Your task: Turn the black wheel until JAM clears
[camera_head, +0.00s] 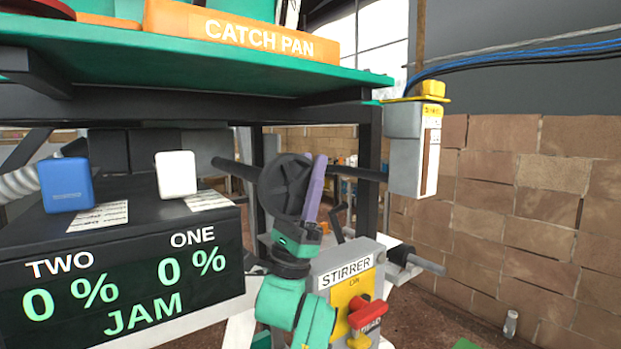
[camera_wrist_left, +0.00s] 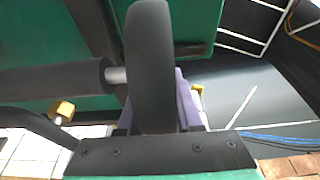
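The black wheel (camera_head: 285,185) sits on a dark horizontal shaft under the green bench. In the left wrist view the wheel's rim (camera_wrist_left: 151,65) stands edge-on in the middle, between purple fingers that show on either side of it. My left gripper (camera_head: 315,190) is at the wheel's right side; one purple finger shows there, pointing up, and the other is hidden. I cannot tell whether the fingers press on the rim. The dark display (camera_head: 125,280) reads TWO 0 %, ONE 0 % and JAM in green. My right gripper is not in view.
A grey STIRRER box (camera_head: 347,270) with a red handle (camera_head: 368,314) stands right of my left wrist. A grey box with a yellow top (camera_head: 405,150) hangs on the right. Blue (camera_head: 66,185) and white (camera_head: 176,174) blocks top the display housing. The orange CATCH PAN (camera_head: 245,32) is above.

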